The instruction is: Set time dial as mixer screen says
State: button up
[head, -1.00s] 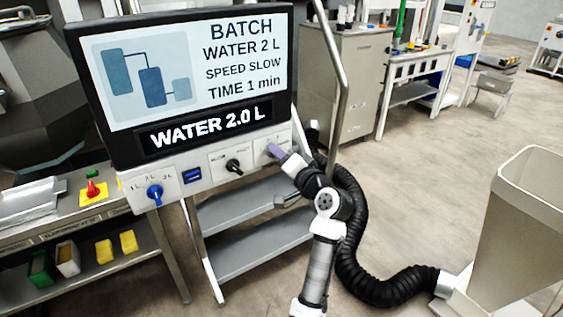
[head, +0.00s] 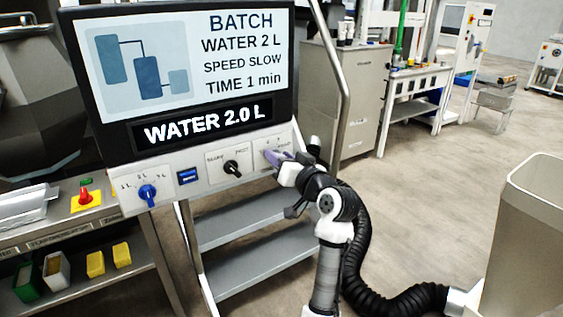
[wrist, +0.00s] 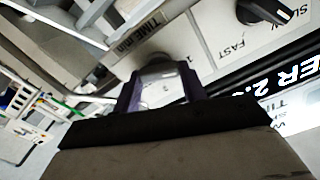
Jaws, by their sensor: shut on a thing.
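The mixer screen (head: 190,62) reads BATCH, WATER 2 L, SPEED SLOW, TIME 1 min, with WATER 2.0 L on the strip below. The time dial sits at the right end of the white control panel, beside the TIME/min label (wrist: 137,36) in the wrist view. My gripper (head: 276,157) is at this dial, with its purple fingers (wrist: 162,88) shut on it. The fingers hide most of the dial, and I cannot tell its setting. The black speed dial (head: 231,167) and blue water dial (head: 147,192) are to the left.
A red emergency button (head: 86,195) on a yellow base stands on the left bench. Grey shelves (head: 258,235) lie below the panel. Open floor lies to the right.

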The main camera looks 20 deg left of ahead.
dwell(0.4)
jog(key=o, duration=1)
jog(key=b+v, duration=0.2)
jog(key=v, duration=1.1)
jog(key=shift+s+d+b, duration=0.25)
jog(key=shift+d+b, duration=0.05)
